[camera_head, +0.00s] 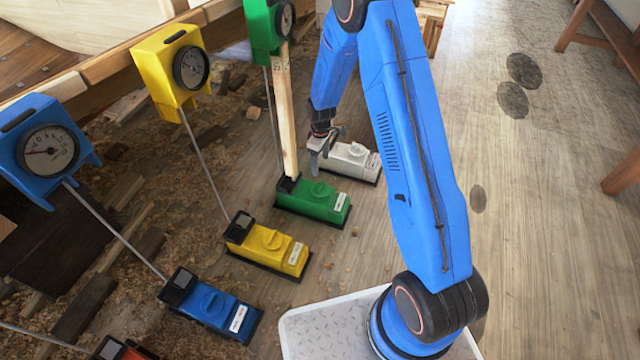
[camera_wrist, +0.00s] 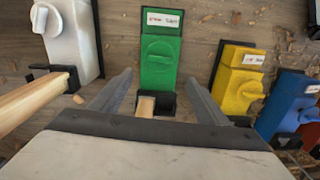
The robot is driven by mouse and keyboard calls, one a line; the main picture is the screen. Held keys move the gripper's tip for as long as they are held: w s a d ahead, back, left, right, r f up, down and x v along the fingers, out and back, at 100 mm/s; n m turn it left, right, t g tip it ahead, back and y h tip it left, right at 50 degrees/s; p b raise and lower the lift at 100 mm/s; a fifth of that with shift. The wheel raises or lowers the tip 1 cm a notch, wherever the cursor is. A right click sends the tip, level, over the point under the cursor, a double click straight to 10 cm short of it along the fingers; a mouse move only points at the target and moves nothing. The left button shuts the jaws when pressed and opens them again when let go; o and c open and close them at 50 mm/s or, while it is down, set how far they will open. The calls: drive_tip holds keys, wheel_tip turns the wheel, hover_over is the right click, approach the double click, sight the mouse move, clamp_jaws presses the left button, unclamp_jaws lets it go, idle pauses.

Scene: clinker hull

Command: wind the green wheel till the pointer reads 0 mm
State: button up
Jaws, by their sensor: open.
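The green unit (camera_head: 312,203) stands on the floor with a green wheel (camera_head: 319,189) on top. In the wrist view the green wheel (camera_wrist: 158,53) lies ahead of my fingertips, with nothing between the fingers touching it. Above is the green gauge housing (camera_head: 262,32) with a round dial (camera_head: 285,20); its pointer is too small to read. My gripper (camera_head: 324,143) is open and empty, above the floor near the green and white units. In the wrist view my gripper (camera_wrist: 160,77) has its two fingers spread wide, pointing toward the green unit.
A white unit (camera_head: 350,158), yellow unit (camera_head: 270,249) and blue unit (camera_head: 212,305) stand beside the green one. A wooden post (camera_head: 286,120) rises close to the green unit. Thin rods run up to the gauges.

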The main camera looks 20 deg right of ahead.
sight(320, 185)
wheel_tip(320, 185, down, 14)
drive_tip(key=shift+r, duration=0.1)
idle(0.4)
drive_tip(key=c, duration=1)
